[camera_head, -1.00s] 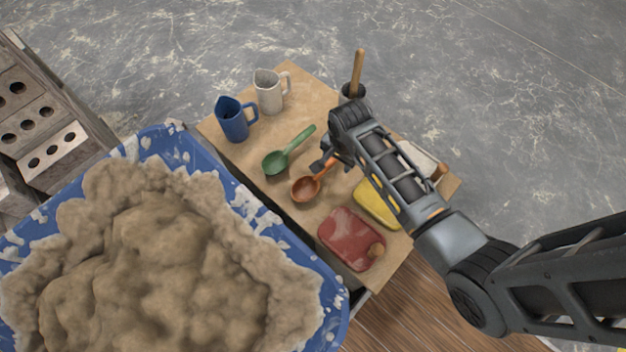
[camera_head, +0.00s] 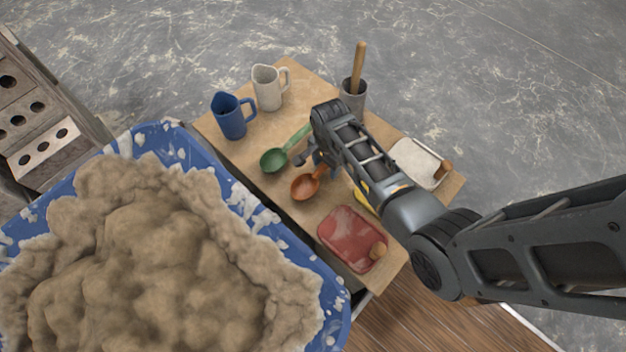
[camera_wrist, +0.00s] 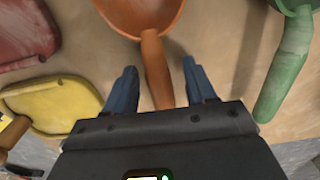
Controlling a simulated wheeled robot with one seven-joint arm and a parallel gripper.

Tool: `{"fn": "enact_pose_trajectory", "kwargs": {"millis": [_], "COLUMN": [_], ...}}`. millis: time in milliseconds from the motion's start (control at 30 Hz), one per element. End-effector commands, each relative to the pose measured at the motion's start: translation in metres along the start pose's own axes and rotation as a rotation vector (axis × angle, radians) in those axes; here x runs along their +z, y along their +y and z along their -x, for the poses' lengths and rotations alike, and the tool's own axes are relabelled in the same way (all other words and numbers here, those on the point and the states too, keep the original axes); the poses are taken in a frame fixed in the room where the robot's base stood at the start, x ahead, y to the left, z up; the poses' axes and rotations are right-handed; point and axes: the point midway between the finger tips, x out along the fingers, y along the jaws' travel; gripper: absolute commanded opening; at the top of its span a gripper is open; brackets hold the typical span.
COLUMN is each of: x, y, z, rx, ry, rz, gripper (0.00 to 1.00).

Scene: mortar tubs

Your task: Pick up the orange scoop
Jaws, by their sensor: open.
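The orange scoop (camera_head: 305,188) lies on the wooden table, its bowl toward the mortar tub and its handle partly hidden under my gripper in the head view. My gripper (camera_head: 312,160) is low over the handle. In the wrist view, my gripper (camera_wrist: 160,82) is open, with one blue-grey finger on each side of the orange scoop's handle (camera_wrist: 156,68). The fingers look apart from the handle. The scoop's bowl (camera_wrist: 140,14) is beyond the fingertips, cut off by the top edge.
The green scoop (camera_head: 275,160) lies close by; its handle (camera_wrist: 285,75) is right of my fingers. A red float (camera_head: 348,238) and a yellow one (camera_wrist: 55,104) lie opposite. Blue (camera_head: 233,118) and white (camera_head: 268,88) jugs stand farther back. The blue tub (camera_head: 318,280) of mortar borders the table.

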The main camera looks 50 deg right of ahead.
Motion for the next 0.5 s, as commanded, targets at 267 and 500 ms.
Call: {"fn": "enact_pose_trajectory", "kwargs": {"millis": [267, 500], "x": [-0.0001, -0.0002], "y": [-0.0001, 0.0], "z": [-0.0012, -0.0011], "rx": [-0.001, -0.001], "ry": [0.0, 0.0], "rz": [0.0, 0.0], "gripper": [0.52, 0.29]}}
